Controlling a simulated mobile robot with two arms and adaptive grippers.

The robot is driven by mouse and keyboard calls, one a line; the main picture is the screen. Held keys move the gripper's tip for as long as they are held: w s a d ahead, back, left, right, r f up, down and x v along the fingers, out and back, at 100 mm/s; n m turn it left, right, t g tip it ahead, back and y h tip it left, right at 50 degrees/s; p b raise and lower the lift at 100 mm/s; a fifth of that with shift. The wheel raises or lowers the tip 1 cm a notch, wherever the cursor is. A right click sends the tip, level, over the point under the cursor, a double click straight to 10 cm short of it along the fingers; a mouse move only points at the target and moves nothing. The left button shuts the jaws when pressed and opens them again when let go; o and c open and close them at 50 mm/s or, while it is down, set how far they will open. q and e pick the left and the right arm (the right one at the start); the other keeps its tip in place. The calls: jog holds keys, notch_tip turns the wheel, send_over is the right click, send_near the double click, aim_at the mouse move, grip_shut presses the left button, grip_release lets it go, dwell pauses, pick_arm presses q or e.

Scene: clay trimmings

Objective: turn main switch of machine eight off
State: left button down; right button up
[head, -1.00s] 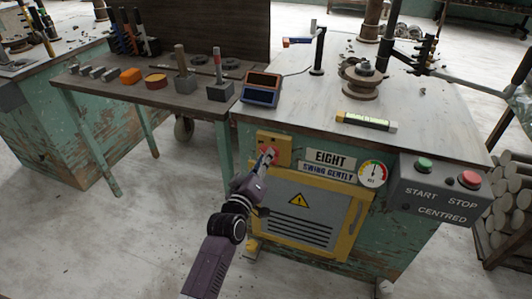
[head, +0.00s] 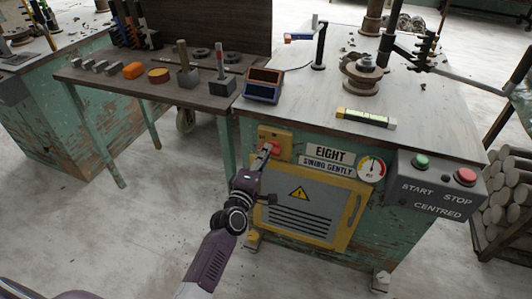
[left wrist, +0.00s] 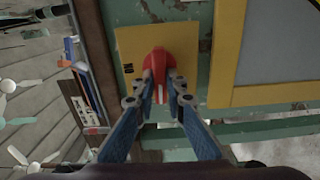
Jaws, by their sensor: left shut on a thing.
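The main switch is a red rotary handle (left wrist: 159,66) on a yellow plate (head: 281,137), on the front of the green machine marked EIGHT (head: 325,153). My left gripper (head: 264,157) reaches it from the front. In the left wrist view its two fingers (left wrist: 159,91) are closed on either side of the red handle. A pale mark shows on the handle. My right gripper is not in view.
Right of the switch are a round gauge (head: 371,169) and a grey box (head: 438,185) with green START and red STOP buttons. Below is a yellow-framed vented panel (head: 306,213). A dark side table (head: 150,92) with tools stands left. Floor in front is clear.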

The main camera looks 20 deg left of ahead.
pick_arm(q)
jog(key=shift+n, duration=0.3)
jog(key=c, duration=2)
grip_release()
jog(key=shift+a, duration=0.1)
jog(key=shift+o, duration=0.2)
jog(key=s, duration=1.2)
jog(key=shift+a, duration=0.15)
